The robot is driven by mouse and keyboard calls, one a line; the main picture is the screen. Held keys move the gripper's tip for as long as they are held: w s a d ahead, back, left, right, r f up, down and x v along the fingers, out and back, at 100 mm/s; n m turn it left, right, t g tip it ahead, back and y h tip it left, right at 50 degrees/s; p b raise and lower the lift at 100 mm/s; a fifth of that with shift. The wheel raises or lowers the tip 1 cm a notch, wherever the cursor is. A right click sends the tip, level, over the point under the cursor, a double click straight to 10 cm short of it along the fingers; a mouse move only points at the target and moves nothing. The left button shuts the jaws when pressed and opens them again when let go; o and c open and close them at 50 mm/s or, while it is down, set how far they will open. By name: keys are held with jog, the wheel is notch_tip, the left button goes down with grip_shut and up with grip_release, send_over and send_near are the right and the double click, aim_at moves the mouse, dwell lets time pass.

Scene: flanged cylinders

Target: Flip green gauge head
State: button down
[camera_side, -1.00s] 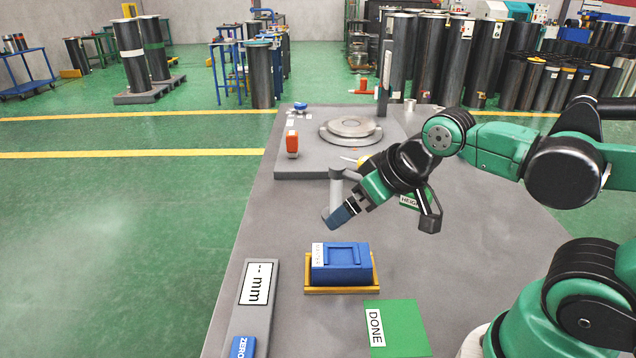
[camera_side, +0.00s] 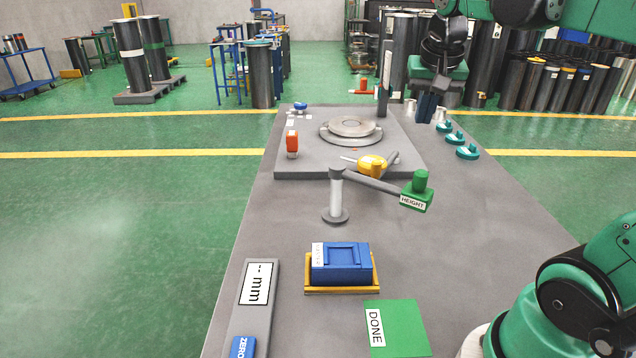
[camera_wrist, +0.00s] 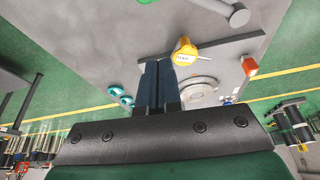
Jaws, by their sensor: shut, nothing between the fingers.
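The green gauge head (camera_side: 417,195), labelled HEIGHT, sits at the right end of a dark arm on a grey post (camera_side: 337,197). A green knob stands up on its top. In the wrist view a green part (camera_wrist: 147,2) shows at the top edge. My gripper (camera_side: 426,106) is raised over the far right part of the table, well behind and above the gauge head. Its dark fingers (camera_wrist: 158,88) are shut and empty, pointing down.
A yellow gauge (camera_side: 372,165) lies by the round turntable (camera_side: 351,128) on the grey plate. Several teal flanged pieces (camera_side: 467,152) stand at the right edge. A blue block (camera_side: 341,262) in a yellow tray, the green DONE pad (camera_side: 404,330) and the mm display (camera_side: 257,283) are nearer.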

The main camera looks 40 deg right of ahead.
jog(key=shift+s+d+r, duration=0.15)
jog(key=shift+d+r, duration=0.05)
jog(key=shift+d, duration=0.2)
jog(key=shift+s+a+f, duration=0.1)
jog(key=shift+a+f, duration=0.05)
jog(key=shift+f, duration=2.25)
jog(key=shift+s+a+f, duration=0.1)
jog(key=shift+a+f, duration=0.05)
jog(key=shift+f, duration=2.2)
jog(key=shift+a, duration=0.1)
